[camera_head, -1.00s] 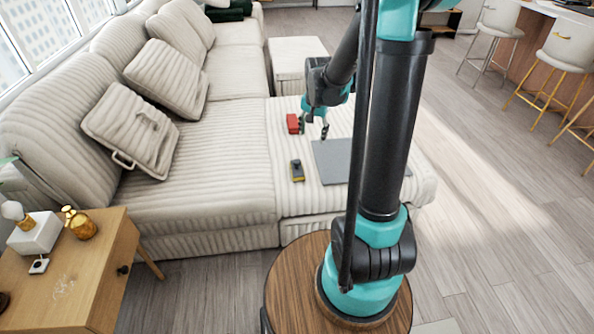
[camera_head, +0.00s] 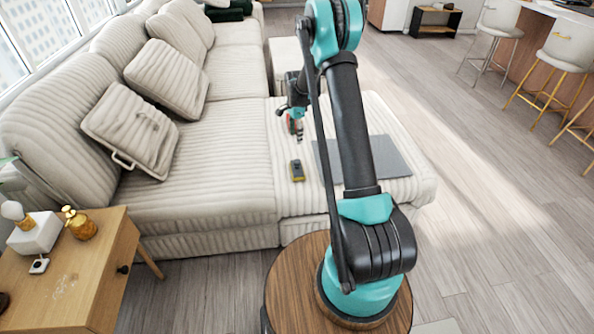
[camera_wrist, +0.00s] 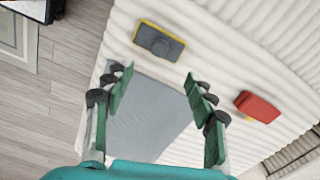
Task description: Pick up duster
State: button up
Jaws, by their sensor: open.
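Two small blocks lie on the cream ribbed sofa seat, and I cannot tell for certain which is the duster. One is dark grey with a yellow edge (camera_head: 297,171); in the wrist view it lies at the top, with a raised dark part (camera_wrist: 160,41). The other is red (camera_head: 290,124), partly hidden by my gripper in the head view; in the wrist view it lies at the right, with yellow beneath (camera_wrist: 257,107). My gripper (camera_wrist: 157,80) is open and empty above the seat, its fingers pointing between the blocks. It also shows small in the head view (camera_head: 298,128).
A flat grey sheet (camera_head: 388,158) lies on the seat, also below my fingers in the wrist view (camera_wrist: 150,120). Cushions (camera_head: 131,136) lean on the sofa back at left. A wooden side table (camera_head: 75,275) stands front left.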

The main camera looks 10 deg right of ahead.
send_near(297, 161)
jog(key=f, duration=0.5)
jog(key=shift+a, duration=0.25)
jog(key=shift+d+f, duration=0.15)
jog(key=shift+f, duration=1.2)
jog(key=shift+d+f, duration=0.1)
jog(key=shift+f, duration=1.25)
grip_shut()
